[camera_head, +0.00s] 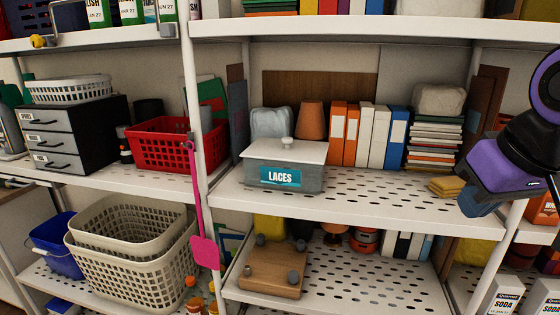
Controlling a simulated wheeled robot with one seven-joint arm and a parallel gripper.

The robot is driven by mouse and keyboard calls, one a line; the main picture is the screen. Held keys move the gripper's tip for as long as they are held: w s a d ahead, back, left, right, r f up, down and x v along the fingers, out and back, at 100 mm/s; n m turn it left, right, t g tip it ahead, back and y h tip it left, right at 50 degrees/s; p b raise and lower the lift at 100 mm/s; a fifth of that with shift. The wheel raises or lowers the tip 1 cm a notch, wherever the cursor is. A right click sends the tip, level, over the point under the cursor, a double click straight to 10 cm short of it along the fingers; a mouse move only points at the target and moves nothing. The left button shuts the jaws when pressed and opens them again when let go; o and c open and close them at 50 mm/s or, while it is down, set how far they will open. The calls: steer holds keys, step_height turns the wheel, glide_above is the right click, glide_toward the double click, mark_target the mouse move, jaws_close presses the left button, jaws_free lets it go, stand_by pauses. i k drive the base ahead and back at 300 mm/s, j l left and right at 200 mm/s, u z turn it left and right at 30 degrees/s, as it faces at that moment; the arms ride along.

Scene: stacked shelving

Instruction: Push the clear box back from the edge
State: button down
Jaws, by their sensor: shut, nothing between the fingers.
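The clear box (296,178) is a grey see-through bin with a blue LACES label and a white lid with a round knob. It stands upright on the middle shelf (380,207), its front close to the shelf's front edge. My gripper (482,203) is at the right of the view, in front of the shelf's right end. It is shut and empty, well to the right of the box and apart from it. The back of the box is hidden.
Behind the box are a pale bag (271,122) and an orange pot (311,119). Binders (367,136) and a book stack (432,145) stand to the right. Yellow cloths (445,188) lie near my gripper. The shelf's front middle is clear. A white post (193,100) stands left.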

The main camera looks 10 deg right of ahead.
mark_target(302, 177)
steer(key=j+z, duration=1.1)
steer(key=l, duration=0.1)
